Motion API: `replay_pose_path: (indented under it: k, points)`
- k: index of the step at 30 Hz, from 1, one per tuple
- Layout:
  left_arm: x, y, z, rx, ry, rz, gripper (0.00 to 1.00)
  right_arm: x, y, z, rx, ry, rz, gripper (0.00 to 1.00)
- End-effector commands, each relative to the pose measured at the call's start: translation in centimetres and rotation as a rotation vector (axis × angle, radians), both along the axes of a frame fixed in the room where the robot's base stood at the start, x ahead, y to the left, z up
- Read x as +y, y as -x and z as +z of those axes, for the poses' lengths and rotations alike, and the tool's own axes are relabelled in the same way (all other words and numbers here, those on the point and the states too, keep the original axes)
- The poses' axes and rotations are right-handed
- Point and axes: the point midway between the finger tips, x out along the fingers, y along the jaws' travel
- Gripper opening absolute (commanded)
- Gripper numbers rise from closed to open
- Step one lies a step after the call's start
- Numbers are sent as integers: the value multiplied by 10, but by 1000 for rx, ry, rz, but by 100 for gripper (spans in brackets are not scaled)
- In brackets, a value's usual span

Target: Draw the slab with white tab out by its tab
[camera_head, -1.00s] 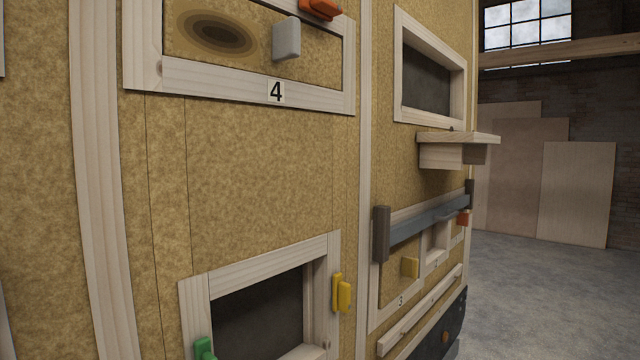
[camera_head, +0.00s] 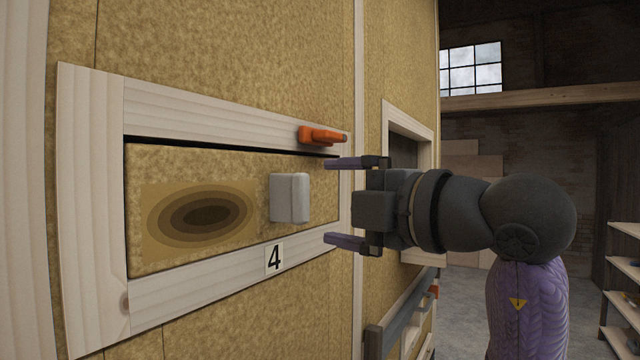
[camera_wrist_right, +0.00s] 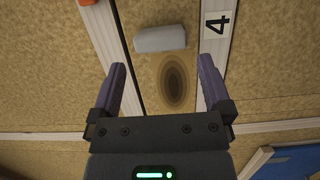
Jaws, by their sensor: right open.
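The slab (camera_head: 150,165) is a tan speckled panel with a brown oval ring pattern, set in a pale wood frame (camera_head: 90,200) marked 4. Its white tab (camera_head: 288,198) sticks out near the slab's right end. My right gripper (camera_head: 335,202) is open and empty, just right of the tab, with one purple finger above the tab's height and one below. In the right wrist view the tab (camera_wrist_right: 160,38) lies ahead of and between the open fingers (camera_wrist_right: 160,75), with no contact visible. The left gripper is not in view.
An orange catch (camera_head: 322,135) sits on the frame above the slab's right end, close to my upper finger. A framed opening (camera_head: 405,150) lies behind my right wrist. Shelves (camera_head: 622,275) stand at far right.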

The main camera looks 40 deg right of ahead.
Motion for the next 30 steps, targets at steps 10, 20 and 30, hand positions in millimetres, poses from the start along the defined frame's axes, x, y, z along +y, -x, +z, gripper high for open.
replay_pose_path:
  k: [10, 20, 30]
  points:
    - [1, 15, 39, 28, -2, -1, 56, 14, -73, 2, 8, -2, 8, 100]
    - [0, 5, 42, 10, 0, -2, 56, 16, -86, -3, 5, 1, 6, 100]
    - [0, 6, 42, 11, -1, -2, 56, 16, -86, -3, 7, 0, 7, 41]
